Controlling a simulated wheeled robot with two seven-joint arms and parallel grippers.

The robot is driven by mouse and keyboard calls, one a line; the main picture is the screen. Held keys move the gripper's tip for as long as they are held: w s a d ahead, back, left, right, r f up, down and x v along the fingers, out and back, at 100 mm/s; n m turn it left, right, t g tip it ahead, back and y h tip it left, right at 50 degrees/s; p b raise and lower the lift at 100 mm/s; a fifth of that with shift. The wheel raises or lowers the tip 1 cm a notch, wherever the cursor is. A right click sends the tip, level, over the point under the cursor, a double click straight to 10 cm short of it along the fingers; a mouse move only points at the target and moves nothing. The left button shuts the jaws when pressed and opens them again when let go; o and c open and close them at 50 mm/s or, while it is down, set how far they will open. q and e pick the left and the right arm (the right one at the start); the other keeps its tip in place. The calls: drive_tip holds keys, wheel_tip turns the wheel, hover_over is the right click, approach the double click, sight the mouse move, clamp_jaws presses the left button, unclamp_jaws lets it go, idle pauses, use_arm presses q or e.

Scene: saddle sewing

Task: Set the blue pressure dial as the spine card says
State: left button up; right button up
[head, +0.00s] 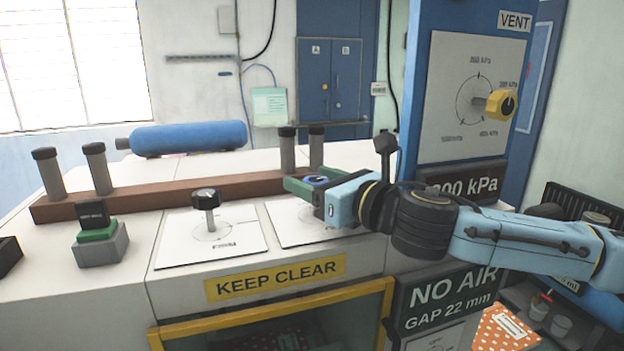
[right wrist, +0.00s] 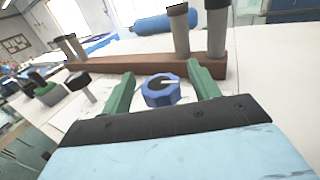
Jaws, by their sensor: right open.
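The blue dial (head: 317,181) is on the white bench top, mostly covered by my right gripper (head: 312,177) in the head view. In the right wrist view the blue dial (right wrist: 161,92) shows a white pointer mark aimed to the right. My right gripper (right wrist: 160,76) is open, its green fingers on either side of the dial with gaps visible. The scale plate (head: 290,222) under the dial is partly hidden. I cannot identify a spine card; a dark sign (head: 470,186) ends in "00 kPa", its first digit partly covered. My left gripper is not in view.
A black-knobbed dial (head: 207,200) stands left of the blue one. A brown bar with dark-capped posts (head: 150,195) runs behind. A yellow knob (head: 500,104) is on the blue panel at right. A "NO AIR GAP 22 mm" sign (head: 450,300) hangs below my right arm.

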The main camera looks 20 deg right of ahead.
drive_tip(key=shift+s, duration=0.1)
drive_tip(key=c, duration=1)
